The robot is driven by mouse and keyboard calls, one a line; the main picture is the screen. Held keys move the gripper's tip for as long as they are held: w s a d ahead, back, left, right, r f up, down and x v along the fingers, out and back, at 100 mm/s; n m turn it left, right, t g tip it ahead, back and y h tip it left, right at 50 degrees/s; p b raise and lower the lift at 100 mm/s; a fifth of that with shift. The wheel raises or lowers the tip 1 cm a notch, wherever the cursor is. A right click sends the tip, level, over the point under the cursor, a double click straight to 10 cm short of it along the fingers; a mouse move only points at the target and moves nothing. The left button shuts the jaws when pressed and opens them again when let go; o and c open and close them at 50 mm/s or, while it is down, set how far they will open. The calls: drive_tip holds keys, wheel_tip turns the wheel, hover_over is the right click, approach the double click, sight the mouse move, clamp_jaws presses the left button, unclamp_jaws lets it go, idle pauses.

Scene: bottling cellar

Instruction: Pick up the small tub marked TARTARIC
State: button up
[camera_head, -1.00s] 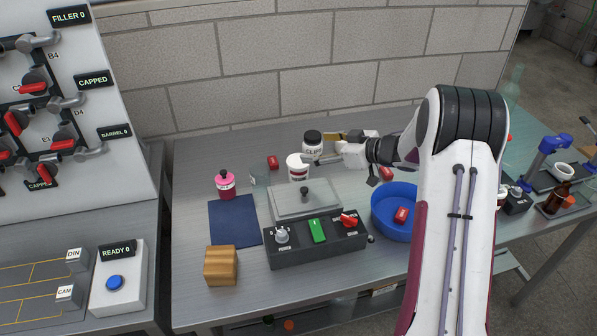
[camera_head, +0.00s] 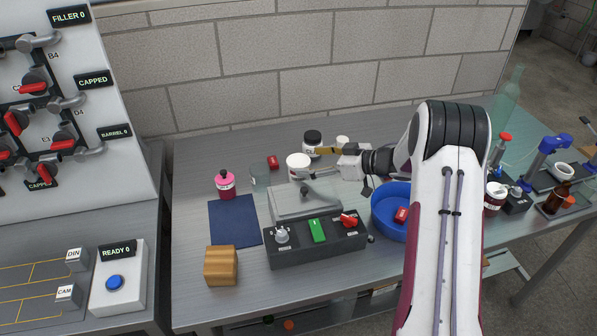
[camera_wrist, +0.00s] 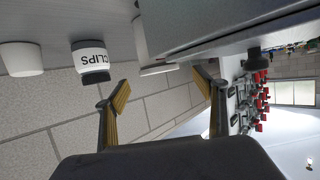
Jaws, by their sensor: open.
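A small white tub with a white lid (camera_head: 298,161) stands behind the grey-lidded box on the bench. Its marking cannot be read here, so I cannot confirm TARTARIC. My gripper (camera_head: 316,166) is open and sideways, its fingertips just right of this tub, with nothing visible held. In the wrist view a white lidded tub (camera_wrist: 157,70) shows ahead between the fingers (camera_wrist: 163,88), partly hidden by a grey body. A white jar marked CLIPS with a black lid (camera_head: 313,137) stands just behind; it also shows in the wrist view (camera_wrist: 90,60).
A plain white pot (camera_head: 342,142) stands right of the CLIPS jar. The grey-lidded box (camera_head: 283,205) with its switch panel lies in front of the gripper. A clear beaker (camera_head: 260,175) and pink bottle (camera_head: 225,185) are left; a blue bowl (camera_head: 382,220) is right.

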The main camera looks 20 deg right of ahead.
sight(298, 160)
drive_tip(key=shift+w+a+f, duration=0.1)
drive_tip(key=shift+w+a, duration=0.1)
drive_tip(key=shift+w, duration=0.05)
drive_tip(key=shift+x, duration=2.6)
drive_tip(key=c, duration=1.4)
